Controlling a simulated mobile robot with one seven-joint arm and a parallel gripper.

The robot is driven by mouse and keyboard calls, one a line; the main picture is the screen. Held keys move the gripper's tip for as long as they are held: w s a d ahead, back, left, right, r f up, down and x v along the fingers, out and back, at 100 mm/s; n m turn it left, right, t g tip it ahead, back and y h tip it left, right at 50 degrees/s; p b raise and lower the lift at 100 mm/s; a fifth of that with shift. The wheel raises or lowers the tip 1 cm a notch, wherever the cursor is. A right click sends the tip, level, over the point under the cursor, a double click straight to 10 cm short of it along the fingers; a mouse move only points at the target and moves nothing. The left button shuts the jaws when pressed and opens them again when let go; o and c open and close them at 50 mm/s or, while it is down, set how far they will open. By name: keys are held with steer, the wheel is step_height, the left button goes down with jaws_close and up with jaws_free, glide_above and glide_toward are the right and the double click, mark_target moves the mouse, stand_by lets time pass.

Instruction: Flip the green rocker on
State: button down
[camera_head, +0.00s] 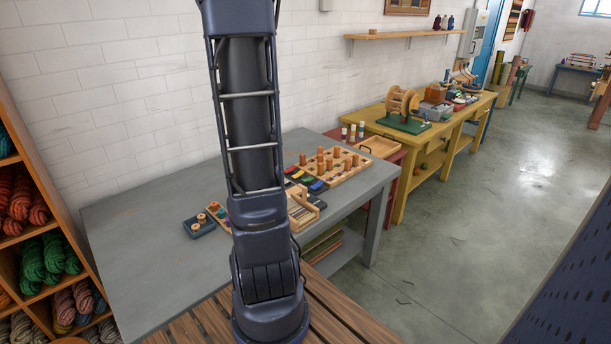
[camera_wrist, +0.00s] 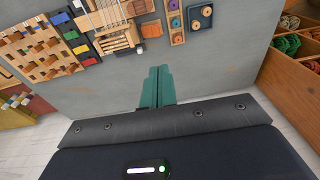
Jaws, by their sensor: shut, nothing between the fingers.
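A row of small coloured rockers (camera_head: 306,180) lies on the grey table between the peg board and the loom-like wooden frame. The rockers' tilt is too small to tell. My gripper (camera_wrist: 158,70) has teal fingers, shut and empty, over bare grey table, apart from the rockers. My arm hides it in the head view.
A wooden peg board (camera_head: 335,167) stands beside the rockers, and the wooden frame (camera_head: 303,207) lies on their other side. A small blue tray (camera_head: 199,229) sits farther left. The table's left part (camera_head: 140,225) is clear. A wool shelf (camera_head: 40,235) stands at the left.

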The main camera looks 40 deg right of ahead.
steer(key=w+d+f, duration=0.2)
steer(key=d+f, duration=0.1)
steer(key=d, duration=0.3)
steer(key=w+d+f, duration=0.2)
steer(key=d, duration=0.3)
steer(key=g+y, duration=0.1)
steer(key=y, duration=0.2)
glide_above(304, 180)
steer(key=d, duration=0.6)
step_height(304, 180, down, 19)
steer(key=shift+w+a+f, duration=0.15)
steer(key=shift+a, duration=0.05)
steer(key=shift+f, duration=0.1)
steer(key=x, duration=1.3)
steer(key=shift+a+f, duration=0.25)
steer(key=shift+f, duration=0.05)
